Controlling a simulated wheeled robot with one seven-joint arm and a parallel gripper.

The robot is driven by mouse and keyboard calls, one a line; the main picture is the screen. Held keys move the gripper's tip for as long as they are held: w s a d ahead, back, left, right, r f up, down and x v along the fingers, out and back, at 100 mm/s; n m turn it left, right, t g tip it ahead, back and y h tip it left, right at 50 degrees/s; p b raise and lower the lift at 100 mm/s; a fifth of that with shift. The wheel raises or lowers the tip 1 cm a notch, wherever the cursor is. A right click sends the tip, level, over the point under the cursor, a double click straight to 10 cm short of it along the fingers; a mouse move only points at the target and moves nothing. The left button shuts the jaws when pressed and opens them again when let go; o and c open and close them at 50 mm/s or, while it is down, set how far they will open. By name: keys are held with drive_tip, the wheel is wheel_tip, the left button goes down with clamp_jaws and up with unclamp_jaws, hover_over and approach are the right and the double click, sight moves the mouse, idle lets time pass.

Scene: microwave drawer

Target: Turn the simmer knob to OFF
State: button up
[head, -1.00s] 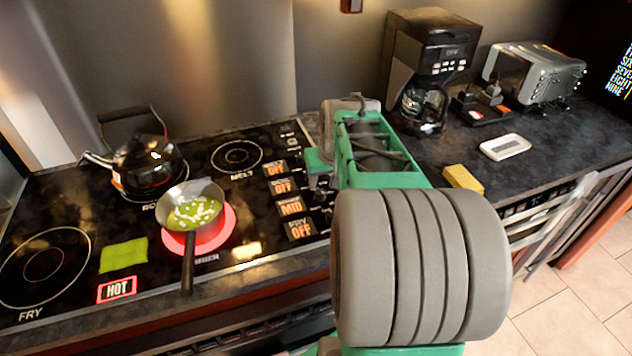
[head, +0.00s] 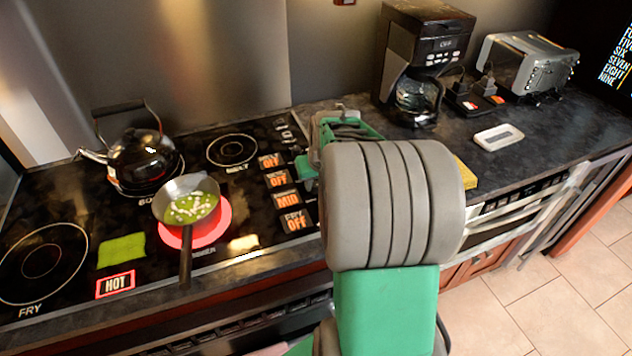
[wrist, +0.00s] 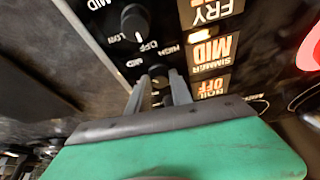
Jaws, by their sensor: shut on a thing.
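The simmer knob (wrist: 158,74) is a small dark knob on the black panel in the wrist view, beside the "SIMMER MID" display (wrist: 212,53). My gripper (wrist: 157,92) has its two grey fingers on either side of this knob and is shut on it. In the head view the simmer display reads "MID" (head: 286,200), and my arm hides the knob and fingers. The simmer burner (head: 222,222) glows red, with a pan (head: 185,203) of green food on it.
The fry knob (wrist: 135,20) sits close above my fingers in the wrist view. A kettle (head: 140,158) stands on the boil burner. A coffee maker (head: 425,50), toaster (head: 530,65) and yellow sponge (head: 467,172) are to the right.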

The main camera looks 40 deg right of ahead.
clamp_jaws()
